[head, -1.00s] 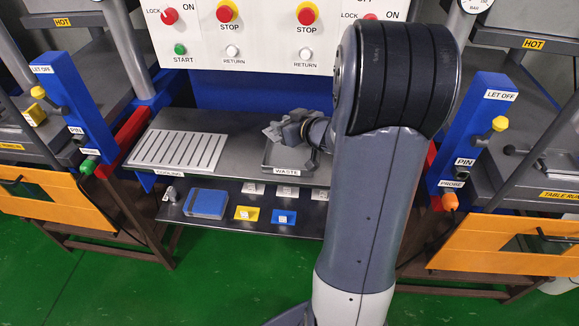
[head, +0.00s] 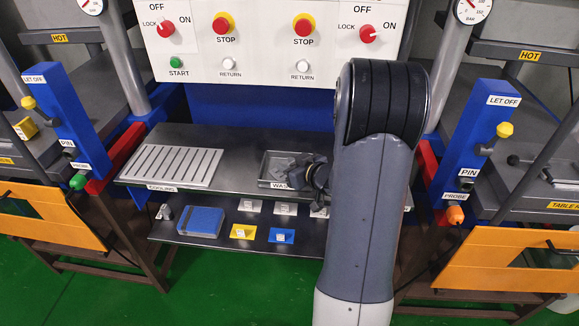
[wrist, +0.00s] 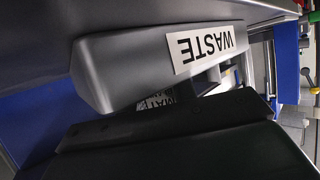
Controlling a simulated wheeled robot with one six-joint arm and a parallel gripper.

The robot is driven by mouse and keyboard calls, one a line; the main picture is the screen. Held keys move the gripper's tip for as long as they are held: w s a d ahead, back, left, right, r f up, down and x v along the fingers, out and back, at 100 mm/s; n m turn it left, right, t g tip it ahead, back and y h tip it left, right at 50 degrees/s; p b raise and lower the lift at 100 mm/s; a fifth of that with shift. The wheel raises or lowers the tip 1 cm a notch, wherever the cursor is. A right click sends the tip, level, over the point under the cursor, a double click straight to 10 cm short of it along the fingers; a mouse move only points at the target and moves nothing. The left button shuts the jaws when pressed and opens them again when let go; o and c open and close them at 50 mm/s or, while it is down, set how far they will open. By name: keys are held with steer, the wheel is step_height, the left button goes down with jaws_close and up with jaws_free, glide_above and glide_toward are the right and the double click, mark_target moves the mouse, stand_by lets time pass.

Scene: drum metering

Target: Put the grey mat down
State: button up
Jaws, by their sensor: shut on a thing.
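My gripper (head: 298,172) hangs over the front right part of the waste tray (head: 272,162) in the head view. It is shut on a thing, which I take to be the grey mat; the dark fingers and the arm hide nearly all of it. In the wrist view the gripper (wrist: 175,115) is a dark shape across the lower part. A small lettered tag (wrist: 157,101) shows just above it, between it and the tray wall. The tray's grey front wall (wrist: 125,70) with its upside-down WASTE label is close by. I cannot tell whether the mat touches anything.
A slotted cooling rack (head: 172,166) lies left of the tray on the dark upper shelf. On the lower shelf are a blue box (head: 201,221), a yellow piece (head: 243,231), a blue piece (head: 281,236) and small white tags. Posts with levers (head: 62,122) stand on both sides.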

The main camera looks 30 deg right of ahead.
steer(key=shift+f, duration=0.2)
steer(key=o, duration=1)
steer(key=shift+s+d+r, duration=0.1)
steer(key=shift+s+r, duration=0.1)
steer(key=shift+r, duration=0.15)
steer(key=p+v, duration=0.1)
steer(key=v, duration=1)
steer(key=shift+s+r+p, duration=0.1)
steer(key=shift+s+p, duration=0.15)
steer(key=shift+p, duration=0.1)
